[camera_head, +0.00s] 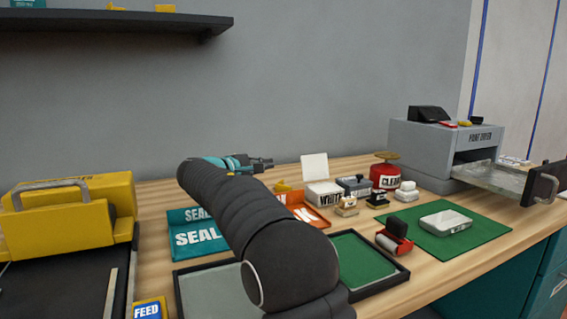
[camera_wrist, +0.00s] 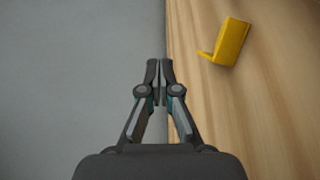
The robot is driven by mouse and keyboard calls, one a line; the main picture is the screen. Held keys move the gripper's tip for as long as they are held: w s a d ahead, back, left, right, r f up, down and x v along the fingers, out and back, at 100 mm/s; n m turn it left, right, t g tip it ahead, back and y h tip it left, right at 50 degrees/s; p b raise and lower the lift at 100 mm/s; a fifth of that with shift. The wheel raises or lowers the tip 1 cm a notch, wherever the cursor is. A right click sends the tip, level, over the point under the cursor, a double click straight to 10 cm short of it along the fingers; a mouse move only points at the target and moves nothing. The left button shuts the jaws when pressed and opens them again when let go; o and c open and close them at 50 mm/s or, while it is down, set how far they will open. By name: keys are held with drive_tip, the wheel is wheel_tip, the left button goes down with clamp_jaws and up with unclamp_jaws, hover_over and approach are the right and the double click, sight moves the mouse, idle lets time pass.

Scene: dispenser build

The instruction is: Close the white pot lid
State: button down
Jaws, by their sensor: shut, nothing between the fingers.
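The white pot (camera_head: 323,198) is a small box with part of the word "WHITE" on its front, on the table right of my arm. Its white lid (camera_head: 314,167) stands up open at the back of the pot. My gripper (camera_head: 268,162) is left of the lid, near the wall and apart from the pot. In the wrist view my gripper (camera_wrist: 160,66) is shut with its fingertips together and nothing between them. The pot and lid are not in the wrist view.
A grey pot (camera_head: 354,186) and a red "CLEAN" pot (camera_head: 386,177) stand right of the white pot. An orange tray (camera_head: 316,217) lies in front. A small yellow object (camera_wrist: 230,40) is near my gripper. The grey wall (camera_head: 270,80) rises behind the table.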

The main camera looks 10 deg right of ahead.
sight(313, 167)
drive_tip(key=d, duration=0.1)
drive_tip(key=w+d, duration=0.1)
drive_tip(key=d, duration=0.3)
drive_tip(key=shift+w+d+f, duration=0.1)
drive_tip(key=shift+w+d, duration=0.05)
drive_tip(key=shift+w, duration=0.25)
drive_tip(key=p+x, duration=0.2)
drive_tip(key=x, duration=0.4)
drive_tip(key=shift+w, duration=0.2)
drive_tip(key=shift+s+d+b, duration=0.1)
drive_tip(key=shift+s+b, duration=0.5)
drive_tip(key=shift+s, duration=0.3)
drive_tip(key=shift+s+d+r+b, duration=0.2)
drive_tip(key=shift+s+b, duration=0.1)
drive_tip(key=shift+s, duration=0.15)
drive_tip(key=shift+s+d+r+b, duration=0.25)
drive_tip(key=shift+s, duration=0.2)
drive_tip(key=shift+s+m+b, duration=0.1)
drive_tip(key=shift+m+b, duration=0.2)
drive_tip(key=shift+b, duration=0.2)
